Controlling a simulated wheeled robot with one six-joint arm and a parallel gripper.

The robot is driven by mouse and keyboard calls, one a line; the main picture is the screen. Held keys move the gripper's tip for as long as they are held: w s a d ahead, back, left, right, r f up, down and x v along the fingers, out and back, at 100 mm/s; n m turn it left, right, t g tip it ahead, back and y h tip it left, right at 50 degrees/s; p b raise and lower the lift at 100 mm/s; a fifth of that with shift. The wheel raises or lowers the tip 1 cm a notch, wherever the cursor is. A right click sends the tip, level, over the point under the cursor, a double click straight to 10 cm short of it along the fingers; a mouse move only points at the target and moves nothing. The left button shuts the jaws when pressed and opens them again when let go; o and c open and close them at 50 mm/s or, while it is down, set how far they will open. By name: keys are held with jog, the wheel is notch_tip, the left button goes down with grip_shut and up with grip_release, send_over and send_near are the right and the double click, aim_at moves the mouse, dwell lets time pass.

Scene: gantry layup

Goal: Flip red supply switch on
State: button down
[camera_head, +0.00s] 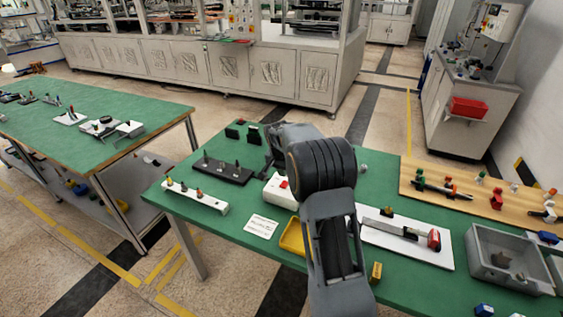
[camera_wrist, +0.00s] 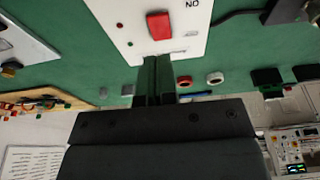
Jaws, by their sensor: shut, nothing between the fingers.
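The red supply switch (camera_wrist: 160,25) is a red rocker on a white box (camera_wrist: 118,28). In the wrist view an "ON" label sits upside down beside it, and a small red dot and green dot are on the box face. The red switch also shows in the head view (camera_head: 284,184) on the white box (camera_head: 275,195), partly behind my arm. My gripper (camera_wrist: 157,60) has its dark fingers together and empty, with the tips just below the switch in the wrist view. I cannot tell whether they touch the box. Which way the rocker is tilted is not clear.
The box stands on a green table (camera_head: 225,262). Near it are a black block with pegs (camera_head: 222,170), a white strip with knobs (camera_head: 193,197), a white card (camera_head: 261,226) and a yellow tray (camera_head: 292,237). A dark cable (camera_wrist: 232,17) runs beside the box.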

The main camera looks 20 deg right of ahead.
aim_at(284, 185)
jog(key=shift+s+a+x, duration=0.15)
jog(key=shift+x, duration=0.7)
jog(key=shift+s+a+x, duration=0.1)
jog(key=shift+a+x, duration=0.05)
jog(key=shift+x, duration=0.7)
jog(key=shift+s+a+x, duration=0.15)
jog(key=shift+x, duration=0.75)
jog(key=shift+f, duration=0.1)
